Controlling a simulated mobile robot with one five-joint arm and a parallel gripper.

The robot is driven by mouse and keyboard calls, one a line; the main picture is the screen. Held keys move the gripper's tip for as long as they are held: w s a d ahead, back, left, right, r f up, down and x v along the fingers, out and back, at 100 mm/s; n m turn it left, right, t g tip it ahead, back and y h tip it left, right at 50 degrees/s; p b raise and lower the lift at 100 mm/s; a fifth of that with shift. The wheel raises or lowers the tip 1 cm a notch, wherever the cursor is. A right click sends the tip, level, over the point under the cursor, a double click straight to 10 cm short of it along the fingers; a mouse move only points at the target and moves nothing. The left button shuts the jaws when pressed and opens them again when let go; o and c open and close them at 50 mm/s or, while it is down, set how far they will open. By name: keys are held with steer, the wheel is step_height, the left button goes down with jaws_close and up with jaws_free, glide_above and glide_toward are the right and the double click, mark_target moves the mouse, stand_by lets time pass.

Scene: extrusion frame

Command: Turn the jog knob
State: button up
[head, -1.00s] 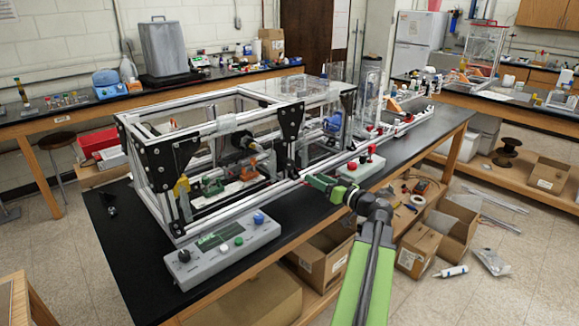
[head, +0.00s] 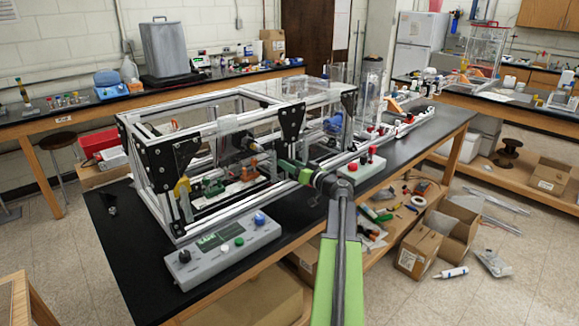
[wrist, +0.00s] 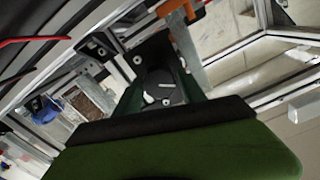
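A grey control box (head: 222,262) lies on the black bench in front of the extrusion frame, in the head view. It carries a round black knob (head: 184,256) at its left end, a small green display, small buttons and a round blue knob (head: 260,219) at its right end. I cannot tell which one is the jog knob. My gripper (head: 283,166) is right of and beyond the box, by the frame's front rail, touching neither knob. The wrist view shows its dark green body, with frame parts beyond. Whether its fingers are open is unclear.
The extrusion frame (head: 232,207) with black corner plates stands close to my gripper. A second box with red buttons (head: 352,168) sits right of it on the bench. Cardboard boxes (head: 420,250) stand on the floor at right. The bench left of the control box is mostly clear.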

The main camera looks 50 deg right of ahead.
steer(key=c, duration=1)
steer(key=shift+s+a, duration=0.1)
steer(key=shift+a, duration=0.2)
jaws_close()
steer(key=shift+d+f, duration=0.1)
steer(key=shift+d, duration=0.15)
steer(key=shift+m, duration=0.5)
steer(key=m, duration=0.3)
steer(key=shift+d+m, duration=0.15)
steer(key=shift+m, duration=0.25)
steer(key=m, duration=0.3)
steer(key=shift+m, duration=0.4)
steer(key=m, duration=0.4)
steer(key=shift+d, duration=0.1)
steer(key=shift+m, duration=2.1)
